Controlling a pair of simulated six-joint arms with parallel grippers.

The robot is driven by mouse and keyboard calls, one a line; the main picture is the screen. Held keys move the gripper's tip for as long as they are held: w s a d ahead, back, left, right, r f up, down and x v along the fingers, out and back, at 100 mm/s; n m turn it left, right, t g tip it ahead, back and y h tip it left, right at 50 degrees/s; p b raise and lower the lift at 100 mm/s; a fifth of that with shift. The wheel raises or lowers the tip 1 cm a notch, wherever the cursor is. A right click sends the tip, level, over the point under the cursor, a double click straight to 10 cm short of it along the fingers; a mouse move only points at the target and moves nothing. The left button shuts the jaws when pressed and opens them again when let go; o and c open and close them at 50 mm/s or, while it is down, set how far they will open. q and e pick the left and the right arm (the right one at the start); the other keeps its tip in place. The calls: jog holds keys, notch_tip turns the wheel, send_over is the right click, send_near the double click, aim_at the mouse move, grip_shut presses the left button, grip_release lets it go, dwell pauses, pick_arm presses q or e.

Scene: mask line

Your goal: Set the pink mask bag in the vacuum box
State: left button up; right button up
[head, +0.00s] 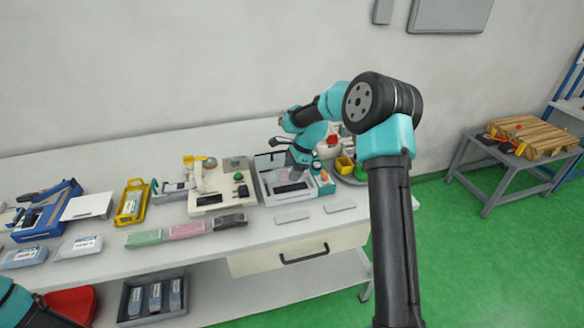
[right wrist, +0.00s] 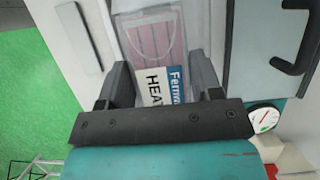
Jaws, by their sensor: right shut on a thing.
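My right gripper (head: 298,163) is over the vacuum box (head: 268,200), a pale box with its lid up, on the right half of the bench. In the right wrist view my right gripper (right wrist: 160,78) is shut on the pink mask bag (right wrist: 152,42), a clear pouch with a pink pleated mask inside. A blue and white label lies at the bag's near end, between the fingers. I cannot tell whether the bag touches the box floor. The bag is hard to make out in the head view. My left gripper is out of frame; only part of my left arm shows at lower left.
Green (head: 144,239), pink (head: 187,230) and dark (head: 230,221) packs lie in a row along the front of the bench. A beige machine (head: 203,205) stands left of the box. A drawer (head: 300,252) is below.

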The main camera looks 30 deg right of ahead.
aim_at(292, 188)
jog(key=shift+f, duration=2.6)
jog(key=shift+f, duration=0.2)
jog(key=o, duration=1)
jog(key=shift+r, duration=0.2)
jog(key=shift+r, duration=0.85)
jog(key=shift+r, duration=0.15)
jog(key=shift+r, duration=2.85)
